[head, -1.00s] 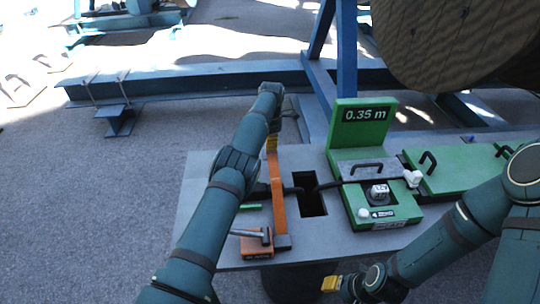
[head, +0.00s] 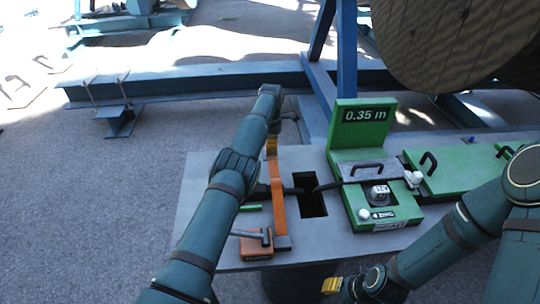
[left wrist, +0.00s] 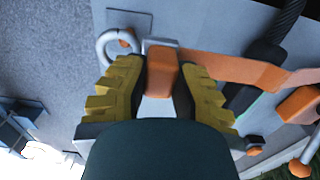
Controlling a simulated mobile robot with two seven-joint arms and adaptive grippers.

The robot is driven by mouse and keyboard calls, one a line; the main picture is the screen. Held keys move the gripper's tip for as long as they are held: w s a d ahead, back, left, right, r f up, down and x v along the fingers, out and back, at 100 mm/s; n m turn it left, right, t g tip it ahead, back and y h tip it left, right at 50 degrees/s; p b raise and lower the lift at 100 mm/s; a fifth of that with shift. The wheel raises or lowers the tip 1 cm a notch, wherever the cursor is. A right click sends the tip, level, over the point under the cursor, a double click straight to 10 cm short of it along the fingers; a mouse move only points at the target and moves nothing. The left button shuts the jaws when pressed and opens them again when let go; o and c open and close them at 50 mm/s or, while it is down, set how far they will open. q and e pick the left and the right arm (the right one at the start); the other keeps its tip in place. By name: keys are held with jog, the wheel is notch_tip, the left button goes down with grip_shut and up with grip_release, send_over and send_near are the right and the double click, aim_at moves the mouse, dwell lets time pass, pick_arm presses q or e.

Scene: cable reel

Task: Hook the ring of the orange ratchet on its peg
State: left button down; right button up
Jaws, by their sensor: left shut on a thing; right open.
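My left gripper (head: 272,146) is at the table's far left part, shut on an orange block (left wrist: 161,75), which sits between its yellow fingertips in the left wrist view. An orange strap or bar (head: 279,205) runs from there towards the near edge; it also shows in the left wrist view (left wrist: 235,67). A pale ring (left wrist: 103,46) lies just beyond the fingertips, with an orange-tipped peg (left wrist: 126,42) seen inside its outline. I cannot tell whether the ring is seated on the peg. My right gripper (head: 331,285) is open and empty at the near edge.
An orange box with a grey lever (head: 256,245) sits at the table's near left. A black cable (head: 325,187) crosses a dark slot (head: 312,204) to a green measuring unit (head: 346,155) reading 0.35 m. A large reel (head: 450,45) stands behind.

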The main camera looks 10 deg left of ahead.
pick_arm(q)
jog(key=shift+f+b, duration=2.1)
jog(key=shift+b, duration=0.05)
dwell(2.2)
jog(key=c, duration=0.8)
grip_release()
notch_tip(320, 180, up, 15)
jog(key=p, duration=1.5)
